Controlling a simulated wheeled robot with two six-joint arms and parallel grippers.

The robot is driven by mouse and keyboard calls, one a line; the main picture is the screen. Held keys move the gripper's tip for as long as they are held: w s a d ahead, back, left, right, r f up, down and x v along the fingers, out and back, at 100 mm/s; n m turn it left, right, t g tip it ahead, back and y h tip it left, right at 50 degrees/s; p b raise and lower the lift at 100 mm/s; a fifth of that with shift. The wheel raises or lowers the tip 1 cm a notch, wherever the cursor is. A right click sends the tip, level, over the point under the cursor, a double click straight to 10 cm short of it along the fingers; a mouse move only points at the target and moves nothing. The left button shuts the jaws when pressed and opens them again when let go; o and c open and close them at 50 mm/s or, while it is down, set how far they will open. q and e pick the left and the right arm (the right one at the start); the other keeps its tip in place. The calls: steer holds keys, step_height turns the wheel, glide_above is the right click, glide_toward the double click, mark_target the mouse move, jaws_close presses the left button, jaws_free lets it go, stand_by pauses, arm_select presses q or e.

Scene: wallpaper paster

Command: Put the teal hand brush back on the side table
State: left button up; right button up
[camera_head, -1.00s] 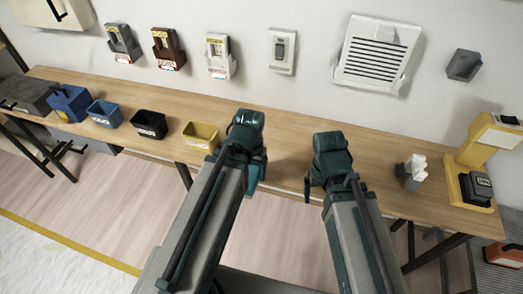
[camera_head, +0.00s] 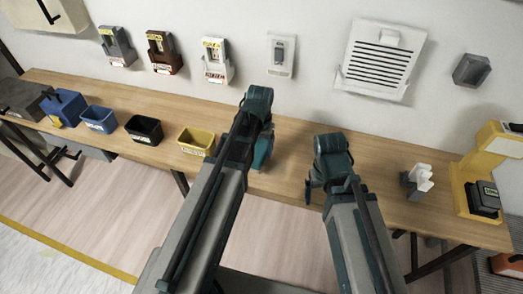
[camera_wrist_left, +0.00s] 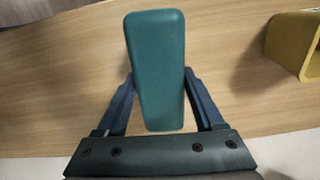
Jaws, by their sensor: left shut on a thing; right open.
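The teal hand brush (camera_wrist_left: 155,70) shows in the left wrist view as a smooth teal block with rounded corners. My left gripper (camera_wrist_left: 158,88) is shut on it, with one dark finger on each side. The long wooden table (camera_wrist_left: 65,70) lies behind it; I cannot tell whether the brush touches the top. In the head view a teal part of the brush (camera_head: 264,149) shows beside my left wrist, which hides the rest. My right gripper (camera_head: 313,188) is open and points down over the table, right of the left one; its fingers are mostly hidden by its arm.
A yellow bin (camera_head: 196,141) stands just left of my left gripper, with black (camera_head: 144,129) and blue (camera_head: 98,119) bins further left. A grey holder with white pieces (camera_head: 417,182) and a yellow machine (camera_head: 472,190) stand at the right. Wall holders and a vent (camera_head: 381,58) are behind.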

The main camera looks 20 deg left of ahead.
mark_target(261, 152)
arm_select(q)
steer(key=shift+w+f, duration=0.15)
steer(key=shift+w, duration=0.85)
steer(key=f+b, duration=0.3)
steer(key=shift+s, duration=0.2)
steer(key=shift+f, duration=0.1)
steer(key=shift+f+b, duration=0.4)
steer(key=shift+b, duration=0.2)
steer(key=o, duration=1.4)
steer(key=shift+r, duration=0.1)
